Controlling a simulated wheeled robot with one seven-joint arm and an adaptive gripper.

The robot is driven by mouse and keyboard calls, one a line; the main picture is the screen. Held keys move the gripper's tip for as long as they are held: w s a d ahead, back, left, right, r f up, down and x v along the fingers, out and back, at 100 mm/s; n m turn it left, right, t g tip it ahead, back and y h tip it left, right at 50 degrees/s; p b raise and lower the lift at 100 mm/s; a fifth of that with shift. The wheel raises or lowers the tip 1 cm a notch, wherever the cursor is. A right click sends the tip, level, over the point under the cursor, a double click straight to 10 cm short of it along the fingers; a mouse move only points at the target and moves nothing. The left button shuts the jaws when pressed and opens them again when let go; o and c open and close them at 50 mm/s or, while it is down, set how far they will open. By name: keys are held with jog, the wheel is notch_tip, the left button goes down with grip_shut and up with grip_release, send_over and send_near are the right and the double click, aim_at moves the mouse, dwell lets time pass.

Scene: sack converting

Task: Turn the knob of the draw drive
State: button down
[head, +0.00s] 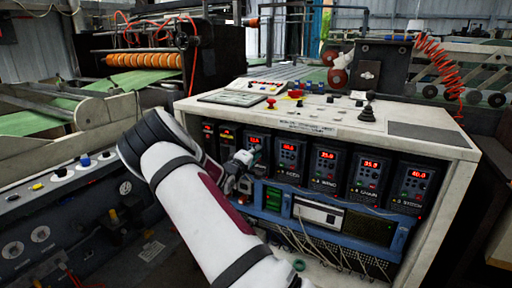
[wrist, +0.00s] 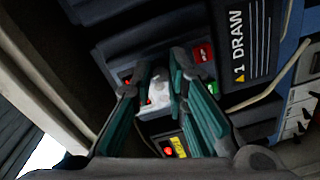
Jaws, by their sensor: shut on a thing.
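In the wrist view my gripper (wrist: 160,72) has its two green-padded fingers on either side of a small pale knob (wrist: 158,93), shut on it. The knob is on a dark drive face, beside a black plate marked "1 DRAW" (wrist: 240,45). A small red button (wrist: 203,53) and a green light show near the right finger. In the head view my gripper (head: 243,163) is against the row of drives on the white cabinet, and it hides the knob and part of the drive face.
More drives with red readouts, such as the CHAIN drive (head: 367,178), stand to the right. A blue-framed rack (head: 400,232) with hanging cables lies below. The white cabinet top (head: 340,112) carries buttons and a joystick. A dark control console (head: 75,190) stands at left.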

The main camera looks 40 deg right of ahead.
jog(key=shift+n+p, duration=0.4)
jog(key=shift+n, duration=0.8)
jog(key=shift+f, duration=0.1)
jog(key=c, duration=1.6)
grip_release()
jog(key=shift+o, duration=0.2)
jog(key=v, duration=1.2)
jog(key=shift+w+a, duration=0.1)
